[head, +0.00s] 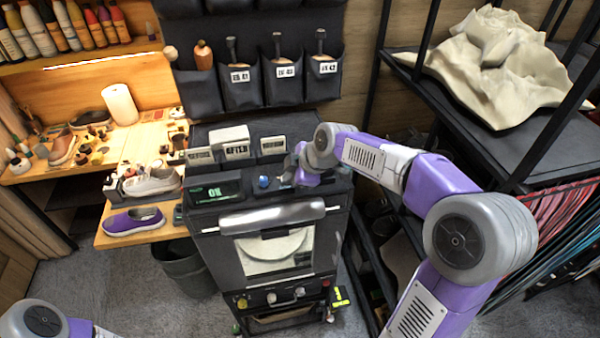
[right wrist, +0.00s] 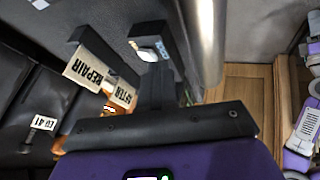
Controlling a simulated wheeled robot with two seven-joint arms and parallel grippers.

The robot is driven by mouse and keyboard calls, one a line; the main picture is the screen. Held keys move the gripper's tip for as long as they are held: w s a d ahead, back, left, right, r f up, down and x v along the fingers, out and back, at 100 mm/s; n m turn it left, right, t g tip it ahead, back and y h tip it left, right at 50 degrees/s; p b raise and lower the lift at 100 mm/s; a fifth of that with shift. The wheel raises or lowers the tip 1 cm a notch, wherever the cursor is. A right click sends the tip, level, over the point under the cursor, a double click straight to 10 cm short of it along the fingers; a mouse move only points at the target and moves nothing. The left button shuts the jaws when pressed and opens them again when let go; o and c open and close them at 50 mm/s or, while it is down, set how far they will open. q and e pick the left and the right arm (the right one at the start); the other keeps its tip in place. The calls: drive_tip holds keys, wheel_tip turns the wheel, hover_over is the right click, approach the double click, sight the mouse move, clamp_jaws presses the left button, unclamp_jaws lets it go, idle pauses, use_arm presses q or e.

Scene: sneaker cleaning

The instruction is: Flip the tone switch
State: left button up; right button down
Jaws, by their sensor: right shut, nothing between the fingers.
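A dark machine (head: 215,250) stands in the middle of the head view, with a control panel along its top front. The panel has a lit green "ON" display (head: 215,190) and a blue knob (head: 263,182). My right gripper (head: 284,178) is at the panel, just right of the blue knob, shut and empty. I cannot make out the tone switch in the head view; the gripper covers that part of the panel. In the right wrist view, a pale oval piece (right wrist: 149,54) with blue lettering beside it shows near the fingertips. My left gripper is out of view.
Label cards (head: 236,143) stand behind the panel. A silver handle bar (head: 272,215) runs along the machine's front. A purple shoe (head: 133,221) sits on the wooden bench at left. A shelf with cream cloth (head: 495,65) is at right.

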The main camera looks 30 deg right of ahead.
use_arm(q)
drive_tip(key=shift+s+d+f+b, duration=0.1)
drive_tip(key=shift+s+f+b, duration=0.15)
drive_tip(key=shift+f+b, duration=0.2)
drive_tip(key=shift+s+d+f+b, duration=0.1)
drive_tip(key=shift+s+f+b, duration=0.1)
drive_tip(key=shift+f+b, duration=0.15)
use_arm(e)
drive_tip(key=s+a+v, duration=0.1)
drive_tip(key=v, duration=1.1)
drive_tip(key=shift+s+f, duration=0.25)
drive_tip(key=shift+f, duration=0.1)
drive_tip(key=shift+a, duration=0.15)
